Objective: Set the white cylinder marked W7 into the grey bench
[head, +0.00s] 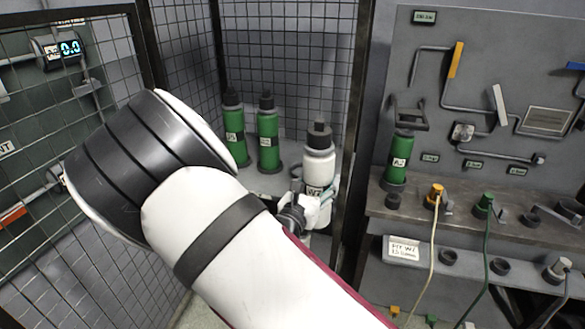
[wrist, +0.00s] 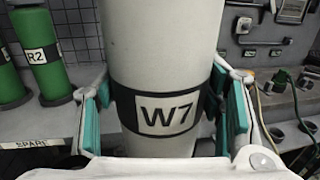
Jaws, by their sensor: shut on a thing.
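The white cylinder marked W7 (head: 318,166) has a dark cap and a black label band and stands upright inside the mesh cage. In the wrist view the cylinder (wrist: 160,50) fills the middle, its W7 label facing me. My gripper (wrist: 166,112) is shut on it, with teal-padded fingers at both sides of the band. In the head view my gripper (head: 313,204) is around its lower part. Its base is hidden, so I cannot tell whether it touches the shelf. The grey bench (head: 463,221) is at the right, with a dark back panel.
Two green cylinders (head: 236,128) (head: 268,136) stand left in the cage. A cage post (head: 352,130) lies between W7 and the bench. Green cylinder A2 (head: 398,165) stands on the bench. Cabled plugs (head: 436,196), dark round sockets (head: 448,257) and a sign (head: 404,249) are there.

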